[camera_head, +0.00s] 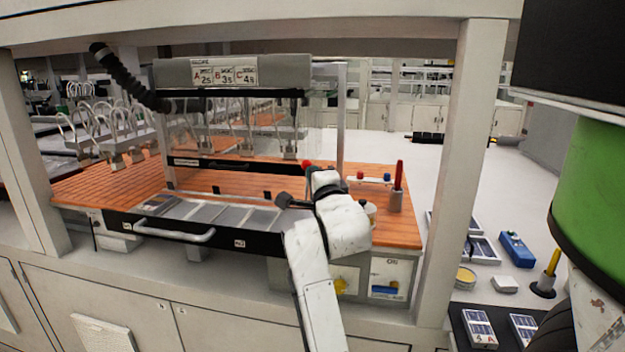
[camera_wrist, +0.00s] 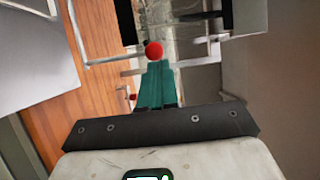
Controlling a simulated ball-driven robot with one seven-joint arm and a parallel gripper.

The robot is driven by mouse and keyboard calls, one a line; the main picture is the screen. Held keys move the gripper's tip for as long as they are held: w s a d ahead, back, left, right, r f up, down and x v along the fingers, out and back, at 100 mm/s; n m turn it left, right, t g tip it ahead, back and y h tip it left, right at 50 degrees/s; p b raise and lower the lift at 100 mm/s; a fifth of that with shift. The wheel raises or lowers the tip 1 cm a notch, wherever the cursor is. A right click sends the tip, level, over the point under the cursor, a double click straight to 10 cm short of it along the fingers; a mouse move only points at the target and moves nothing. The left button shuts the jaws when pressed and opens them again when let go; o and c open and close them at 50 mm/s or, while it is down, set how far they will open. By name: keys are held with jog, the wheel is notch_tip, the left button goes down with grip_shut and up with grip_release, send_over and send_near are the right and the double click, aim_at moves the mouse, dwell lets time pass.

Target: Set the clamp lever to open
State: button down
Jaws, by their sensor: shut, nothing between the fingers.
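The clamp lever shows as a red ball knob (camera_head: 306,164) at the right end of the machine's black bar, just above my wrist in the head view. In the wrist view the red knob (camera_wrist: 153,49) is just beyond the fingertips. My gripper (camera_wrist: 156,66) has teal fingers, shut together with nothing between them, pointing at the knob. The knob and fingertips look very close; whether they touch cannot be told. My arm's end hides the fingers in the head view. Most of the lever's shaft is hidden, and its setting cannot be read.
The machine has a clear guard (camera_head: 235,130) and a front drawer with a grey handle (camera_head: 175,233). A red-topped peg in a grey holder (camera_head: 395,199) stands right of my arm on the orange wood top (camera_head: 100,184). A blue device (camera_head: 516,249) lies on the right counter.

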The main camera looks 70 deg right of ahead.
jog(key=r+b+v, duration=0.1)
jog(key=v, duration=0.9)
jog(key=shift+a, duration=0.3)
jog(key=shift+s, duration=0.1)
